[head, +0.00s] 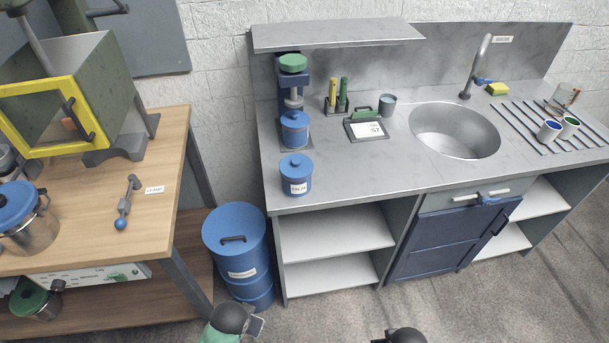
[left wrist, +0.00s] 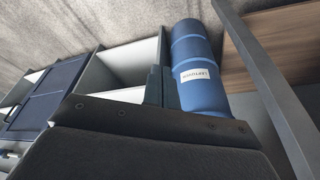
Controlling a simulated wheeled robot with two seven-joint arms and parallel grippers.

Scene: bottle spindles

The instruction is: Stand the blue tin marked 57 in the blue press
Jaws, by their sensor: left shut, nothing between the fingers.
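The blue press (head: 289,82), with a green knob on top, stands at the left end of the grey counter. A blue tin (head: 295,128) stands upright in it under the spindle; I cannot read a number on it. A second blue lidded tin (head: 297,176) stands upright on the counter in front of the press, near the front edge. Its white label is too small to read surely. My left gripper (left wrist: 158,86) is shut and empty in the left wrist view, low in front of the cabinet, away from both tins.
A blue drum (head: 234,246) stands on the floor between the wooden bench (head: 160,205) and the counter. Counter right of the front tin is clear.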

